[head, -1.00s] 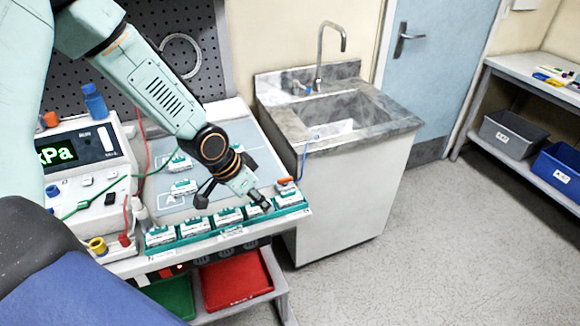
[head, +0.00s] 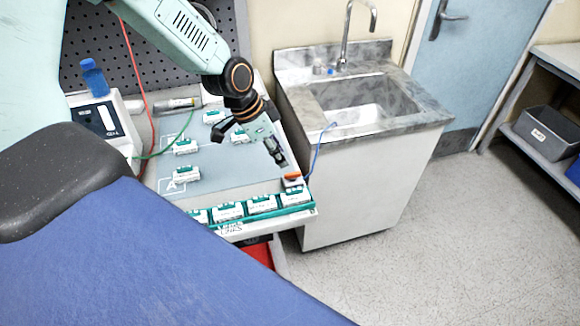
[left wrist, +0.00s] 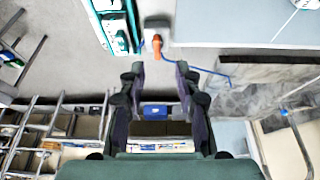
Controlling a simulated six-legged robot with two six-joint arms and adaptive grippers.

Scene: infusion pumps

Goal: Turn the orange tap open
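The orange tap (head: 292,177) sits on a small white block at the right front corner of the bench, beside the end of the teal rack (head: 268,217). A blue tube runs from it. My left gripper (head: 281,160) is just above and behind the tap in the head view, pointing down towards it. In the left wrist view the tap (left wrist: 157,46) shows beyond and between the fingertips of my left gripper (left wrist: 160,66). The fingers are apart with nothing between them. I see no contact with the tap. My right gripper is not in view.
White-and-teal units (head: 186,174) lie on the grey bench panel (head: 225,175), and several stand along the front rack. A sink cabinet (head: 370,170) stands close to the right of the bench. A white device (head: 105,125) and red and green leads are at the left.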

